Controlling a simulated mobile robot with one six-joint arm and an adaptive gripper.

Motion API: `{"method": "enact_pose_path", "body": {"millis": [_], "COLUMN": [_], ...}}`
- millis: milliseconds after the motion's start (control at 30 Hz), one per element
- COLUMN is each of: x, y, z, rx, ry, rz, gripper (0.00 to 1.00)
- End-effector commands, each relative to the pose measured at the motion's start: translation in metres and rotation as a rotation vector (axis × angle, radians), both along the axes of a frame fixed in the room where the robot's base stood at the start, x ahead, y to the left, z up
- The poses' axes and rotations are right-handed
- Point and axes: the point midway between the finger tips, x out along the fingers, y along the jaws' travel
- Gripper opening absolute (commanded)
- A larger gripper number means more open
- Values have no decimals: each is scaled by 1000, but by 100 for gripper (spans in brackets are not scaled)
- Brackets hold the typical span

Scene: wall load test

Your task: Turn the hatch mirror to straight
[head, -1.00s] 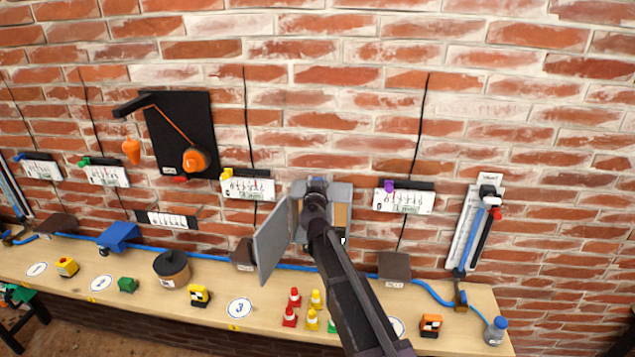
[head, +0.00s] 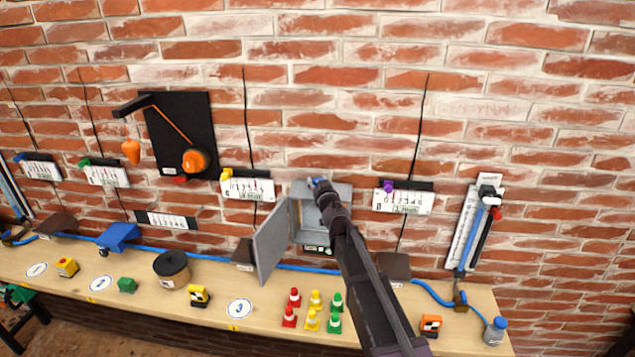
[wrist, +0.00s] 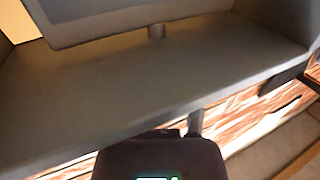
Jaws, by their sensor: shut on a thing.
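The hatch (head: 299,189) is a grey box on the brick wall with its grey door (head: 272,241) swung open to the left. My gripper (head: 322,191) is at the upper middle of the box, and my arm hides part of its inside. A small blue piece shows at the gripper's tip. In the wrist view a grey panel (wrist: 130,22), which looks like the hatch mirror, stands on a short post above a grey ledge. My gripper's dark body (wrist: 158,158) is below the ledge. It is shut, but its contact with the mirror is hidden.
The bench (head: 262,315) below holds red, yellow and green cones (head: 312,318), a dark pot (head: 172,268) and small blocks. Switch panels (head: 404,201) flank the hatch. A slider board (head: 472,228) hangs at the right.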

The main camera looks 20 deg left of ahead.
Motion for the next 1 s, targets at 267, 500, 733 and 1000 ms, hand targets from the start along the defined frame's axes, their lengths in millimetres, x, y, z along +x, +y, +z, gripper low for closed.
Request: {"method": "enact_pose_path", "body": {"millis": [267, 500, 733, 1000], "x": [1, 0, -2, -21], "y": [1, 1, -1, -15], "z": [0, 0, 0, 0], "rx": [1, 1, 1, 1], "ry": [1, 1, 1, 1], "rz": [-1, -1, -1, -1], "gripper": [85, 85, 85, 85]}}
